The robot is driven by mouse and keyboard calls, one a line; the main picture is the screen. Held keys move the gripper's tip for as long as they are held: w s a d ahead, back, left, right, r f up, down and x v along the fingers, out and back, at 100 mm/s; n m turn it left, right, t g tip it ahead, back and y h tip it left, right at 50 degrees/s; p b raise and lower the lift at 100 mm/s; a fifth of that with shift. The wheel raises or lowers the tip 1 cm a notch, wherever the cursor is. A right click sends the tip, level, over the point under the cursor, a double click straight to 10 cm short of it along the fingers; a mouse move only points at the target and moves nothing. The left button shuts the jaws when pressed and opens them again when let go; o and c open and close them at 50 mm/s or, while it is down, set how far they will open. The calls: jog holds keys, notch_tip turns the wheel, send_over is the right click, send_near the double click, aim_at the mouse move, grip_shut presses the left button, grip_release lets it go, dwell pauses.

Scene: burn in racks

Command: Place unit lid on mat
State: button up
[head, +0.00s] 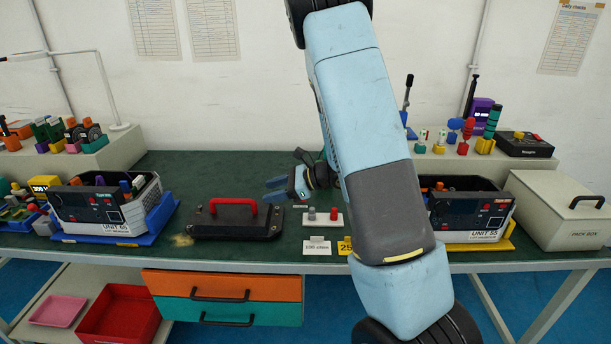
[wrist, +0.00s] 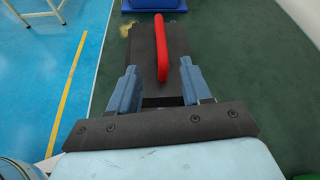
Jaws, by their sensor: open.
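A flat dark lid-like plate with a red handle (head: 234,207) lies on the green bench top, left of centre in the head view. In the wrist view the dark plate (wrist: 145,50) lies ahead, with its red handle (wrist: 161,45) running lengthwise. My gripper (head: 273,189) is open and empty to the right of the plate, its fingers pointing left. In the wrist view my gripper (wrist: 158,68) has its blue fingers apart, with the handle's near end between them in the picture; I see no grip on it. I cannot clearly tell a separate mat beneath the plate.
An open-topped unit on a blue tray (head: 150,237) stands left; another unit (head: 468,213) on a yellow tray stands right. A small white block with knobs (head: 322,219) and label cards (head: 317,246) lie near my gripper. A pack box (head: 563,210) is far right.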

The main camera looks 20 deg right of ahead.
jog(key=s+a+r+n+g+h, duration=0.2)
jog(key=s+r+n+g, duration=0.3)
jog(key=s+r+n, duration=0.7)
jog(key=s+d+r+n+t+h, duration=0.2)
jog(key=s+d+r+n+h, duration=0.2)
jog(key=s, duration=0.4)
jog(key=s+d+r+n+t+h, duration=0.3)
jog(key=s+d+r+n+h, duration=0.1)
jog(key=s, duration=0.5)
notch_tip(320, 180, up, 3)
jog(key=shift+s+d+r+h, duration=0.1)
jog(key=shift+s+d+h, duration=0.15)
jog(key=shift+d+h, duration=0.8)
jog(key=shift+a, duration=0.2)
jog(key=shift+c, duration=0.5)
jog(key=shift+d, duration=0.1)
